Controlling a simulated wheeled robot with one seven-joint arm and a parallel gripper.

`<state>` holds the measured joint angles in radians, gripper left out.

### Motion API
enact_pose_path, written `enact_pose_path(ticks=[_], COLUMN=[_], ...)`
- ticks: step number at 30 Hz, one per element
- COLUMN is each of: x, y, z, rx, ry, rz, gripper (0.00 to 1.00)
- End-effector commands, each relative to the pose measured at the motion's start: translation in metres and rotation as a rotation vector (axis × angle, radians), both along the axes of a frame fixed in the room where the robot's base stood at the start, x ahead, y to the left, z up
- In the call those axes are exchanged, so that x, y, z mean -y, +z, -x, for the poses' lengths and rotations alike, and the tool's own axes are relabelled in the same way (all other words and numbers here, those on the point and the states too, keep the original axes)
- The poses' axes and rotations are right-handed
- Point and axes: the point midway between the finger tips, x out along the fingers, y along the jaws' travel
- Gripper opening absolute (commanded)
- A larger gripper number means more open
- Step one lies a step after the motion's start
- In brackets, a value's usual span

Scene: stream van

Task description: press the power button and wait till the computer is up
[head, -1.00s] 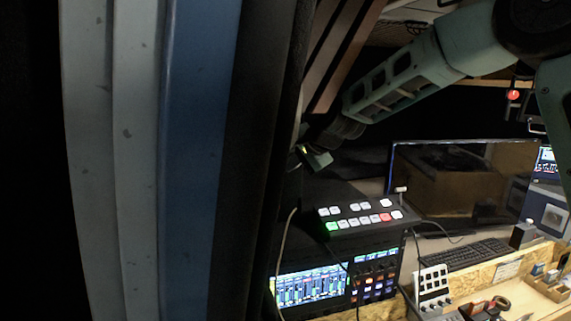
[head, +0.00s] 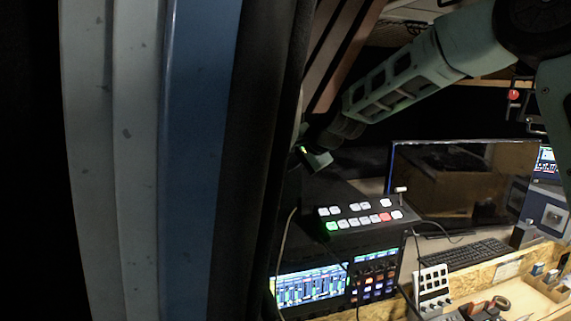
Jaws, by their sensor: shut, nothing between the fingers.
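My arm comes in from the upper right. My gripper (head: 316,158) is at its lower end, small and dim, close to the dark edge of the door frame. It looks shut and holds nothing. A small green-yellow light shows right beside the fingers; I cannot tell what it belongs to. The power button and the computer's case cannot be made out; the frame and gripper may cover them. A wide monitor (head: 462,185) stands at the right, its screen dark with only reflections of the room.
A tall blue and grey door edge (head: 195,160) fills the left. A switcher panel (head: 360,216) with lit buttons sits below my gripper, above a lit mixer screen (head: 310,286). A keyboard (head: 465,254) and a small keypad box (head: 433,285) lie at the right. Cables hang between.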

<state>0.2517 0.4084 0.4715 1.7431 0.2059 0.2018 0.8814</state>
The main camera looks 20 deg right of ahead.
Motion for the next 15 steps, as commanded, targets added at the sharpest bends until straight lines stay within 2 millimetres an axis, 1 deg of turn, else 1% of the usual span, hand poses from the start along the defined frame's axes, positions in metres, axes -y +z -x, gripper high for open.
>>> enact_pose_path(ticks=[7,15], x=[-0.0002,-0.0001], y=[0.0003,0.0005], z=[-0.001,-0.0085], rx=[0.0,0.0], ry=[0.0,0.001], rz=[0.0,0.001], gripper=[0.0,0.0])
